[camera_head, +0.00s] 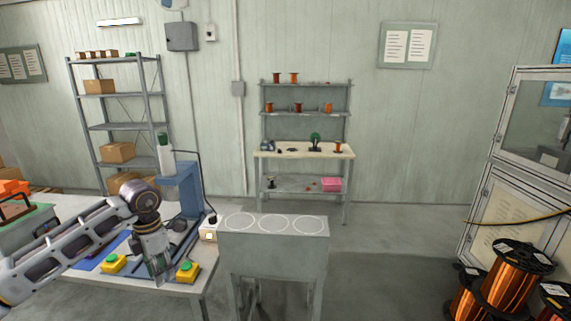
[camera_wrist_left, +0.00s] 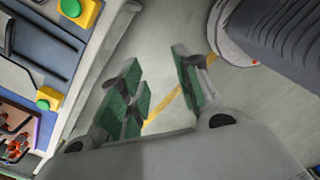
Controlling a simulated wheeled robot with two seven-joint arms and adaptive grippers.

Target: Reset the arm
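My left arm comes in from the left in the head view, and its left gripper (camera_head: 160,273) points down near the front edge of the white worktable. In the left wrist view the left gripper (camera_wrist_left: 158,82) has its two green-padded fingers apart, with nothing between them and the grey floor beyond. My right arm and right gripper are in neither view.
On the worktable (camera_head: 196,288) stand a blue machine (camera_head: 187,187) and yellow button boxes (camera_head: 113,263) (camera_head: 187,273). A grey stand (camera_head: 273,251) with three circles is to the right. Copper wire spools (camera_head: 515,276) stand at the far right. The floor between is clear.

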